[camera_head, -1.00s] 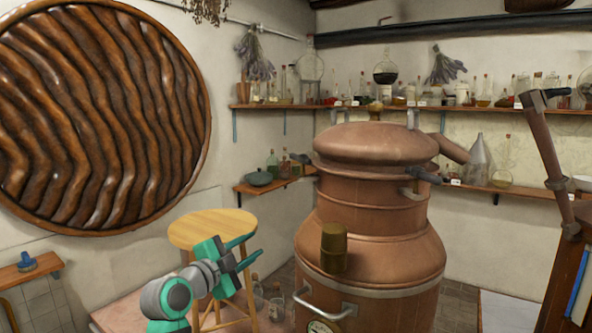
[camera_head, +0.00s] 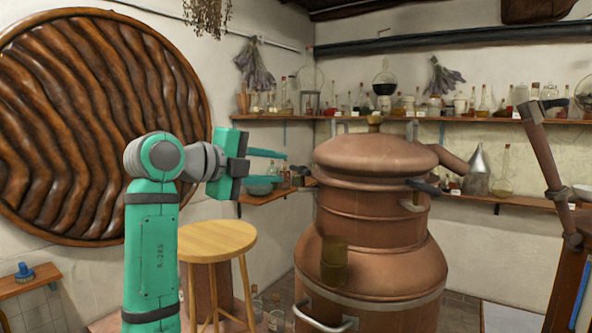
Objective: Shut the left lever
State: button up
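The copper still (camera_head: 372,205) stands right of centre with its domed lid (camera_head: 375,153) on top. A dark lever (camera_head: 301,181) sticks out at the left side, just below the lid's rim. It is small and partly hard to make out beside my fingers. A similar dark lever (camera_head: 425,187) sticks out on the right side. My gripper (camera_head: 284,167) is open and empty, its fingers pointing right toward the left lever. The fingertips look close to that lever; I cannot tell whether they touch it.
A round wooden stool (camera_head: 217,240) stands left of the still, below my arm. A small wall shelf (camera_head: 268,196) with a bowl and bottles is behind my gripper. A brass-coloured cylinder (camera_head: 334,262) is at the still's front. A wooden post (camera_head: 548,170) stands at the right.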

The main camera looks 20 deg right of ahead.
aim_at(293, 169)
jog(key=x, duration=0.8)
grip_shut()
